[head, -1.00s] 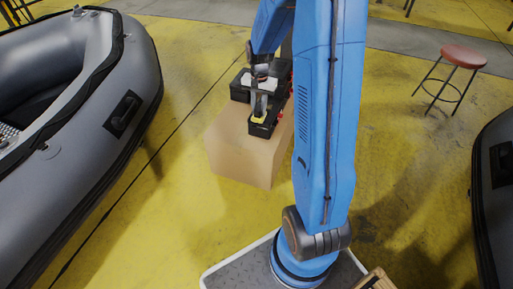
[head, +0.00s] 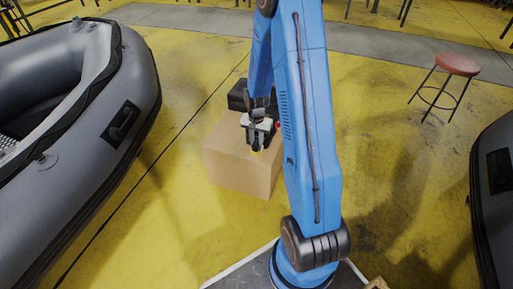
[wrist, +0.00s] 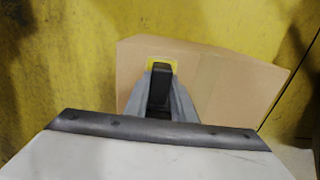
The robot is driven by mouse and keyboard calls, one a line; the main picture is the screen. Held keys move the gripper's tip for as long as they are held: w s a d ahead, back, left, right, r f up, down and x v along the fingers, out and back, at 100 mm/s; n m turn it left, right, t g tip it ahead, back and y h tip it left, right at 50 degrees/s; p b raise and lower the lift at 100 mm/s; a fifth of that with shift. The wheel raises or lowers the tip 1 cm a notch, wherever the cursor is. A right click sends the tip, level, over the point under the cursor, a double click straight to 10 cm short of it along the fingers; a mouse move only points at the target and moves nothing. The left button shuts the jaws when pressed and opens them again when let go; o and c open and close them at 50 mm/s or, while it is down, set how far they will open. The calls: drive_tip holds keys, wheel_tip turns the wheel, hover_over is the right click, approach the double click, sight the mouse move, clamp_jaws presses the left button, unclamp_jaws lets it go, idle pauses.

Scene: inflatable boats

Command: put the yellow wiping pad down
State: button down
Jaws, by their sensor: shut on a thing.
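The yellow wiping pad (head: 255,151) shows as a small yellow patch at the tips of my gripper (head: 259,143) in the head view. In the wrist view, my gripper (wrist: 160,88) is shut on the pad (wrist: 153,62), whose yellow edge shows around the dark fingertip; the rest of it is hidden. The gripper points down over the cardboard box (head: 237,170). The box top (wrist: 225,92) lies behind the pad in the wrist view. I cannot tell whether the pad touches the box.
A black case (head: 238,96) stands at the back of the box, partly hidden by my arm. A grey inflatable boat (head: 75,150) lies on the left, another (head: 492,200) at the right edge. A red stool (head: 457,65) stands back right. Yellow floor around the box is clear.

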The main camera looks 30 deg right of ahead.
drive_tip(key=shift+f, duration=1.3)
drive_tip(key=shift+f, duration=0.15)
drive_tip(key=c, duration=1.5)
unclamp_jaws()
